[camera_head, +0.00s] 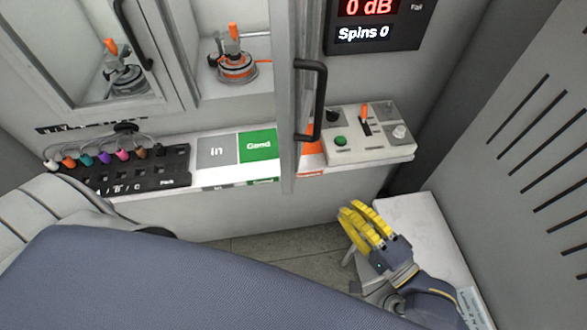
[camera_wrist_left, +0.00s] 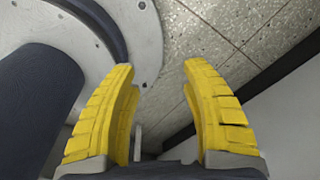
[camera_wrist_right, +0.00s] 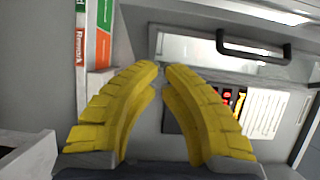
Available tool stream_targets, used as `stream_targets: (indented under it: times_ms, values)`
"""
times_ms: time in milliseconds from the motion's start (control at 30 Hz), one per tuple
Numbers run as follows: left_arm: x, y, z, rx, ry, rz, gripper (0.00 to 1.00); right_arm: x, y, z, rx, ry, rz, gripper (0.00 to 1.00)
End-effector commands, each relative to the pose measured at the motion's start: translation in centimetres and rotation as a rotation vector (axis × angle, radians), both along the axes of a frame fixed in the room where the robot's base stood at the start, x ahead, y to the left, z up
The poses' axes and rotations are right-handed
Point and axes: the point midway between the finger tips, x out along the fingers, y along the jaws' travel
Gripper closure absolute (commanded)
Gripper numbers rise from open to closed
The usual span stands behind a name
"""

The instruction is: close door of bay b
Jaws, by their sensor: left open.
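The door of the middle bay (camera_head: 291,110) stands swung open and shows nearly edge-on in the head view. Its black handle (camera_head: 314,100) faces right. Inside the open bay (camera_head: 222,85) sits a silver and orange motor (camera_head: 234,66). My right gripper (camera_head: 350,208) is below and right of this door, apart from it and empty. In the right wrist view its fingertips (camera_wrist_right: 160,67) are almost together; a black handle (camera_wrist_right: 252,50) lies beyond them. My left gripper (camera_wrist_left: 160,68) is open and empty in the left wrist view, above the floor. It is not visible in the head view.
Another bay door (camera_head: 160,55) at left is closed over a second motor. A shelf below holds a cable block (camera_head: 130,172), grey "In" (camera_head: 217,151) and green (camera_head: 257,146) zones, and a control box (camera_head: 368,135). A white stand (camera_head: 425,225) is beside my right gripper.

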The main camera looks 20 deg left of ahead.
Motion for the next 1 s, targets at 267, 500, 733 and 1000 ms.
stream_targets:
  times_ms: [267, 500, 733, 1000]
  values:
    - [2.2, -0.2, 0.1, -0.003, -0.028, 0.001, 0.54, 1.0, 1.5, 0.3, 0.028, 0.021, -0.002, 1.00]
    - [0.8, -0.1, 0.1, -0.002, -0.011, 0.002, 0.54, 3.0, 4.9, 0.4, 0.027, 0.020, -0.001, 1.00]
    - [0.2, 0.0, 0.0, 0.000, -0.004, 0.001, 0.54, 5.0, 8.2, 0.3, 0.024, 0.019, -0.001, 1.00]
    - [0.6, -0.1, 0.0, -0.001, -0.008, 0.001, 0.54, 4.6, 11.2, 0.3, 0.024, 0.020, 0.000, 1.00]
